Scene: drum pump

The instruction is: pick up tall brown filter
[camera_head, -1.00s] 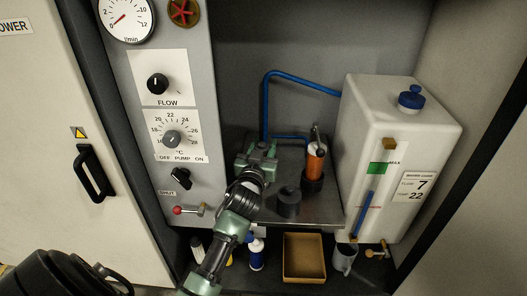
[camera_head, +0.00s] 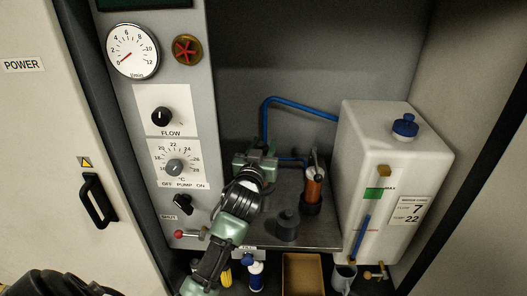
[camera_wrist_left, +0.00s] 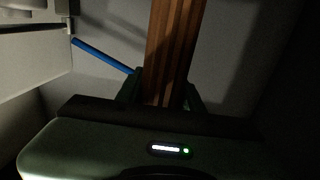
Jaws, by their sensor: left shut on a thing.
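The tall brown filter (camera_wrist_left: 170,50) fills the upper middle of the left wrist view as a ribbed brown column. Its lower part is between the green fingers of my left gripper (camera_wrist_left: 164,98), which is shut on it. Its far end runs out of the top of that view. In the head view my left gripper (camera_head: 256,160) is above the back left of the metal bench, and I cannot make out the filter in it.
An orange cylinder in a black base (camera_head: 314,188) stands on the bench right of my gripper. A black stepped piece (camera_head: 286,224) is in front. A white tank (camera_head: 375,150) is at right, a control panel (camera_head: 165,110) at left. A blue pipe (camera_head: 300,105) runs behind. A brown box (camera_head: 302,275) is below.

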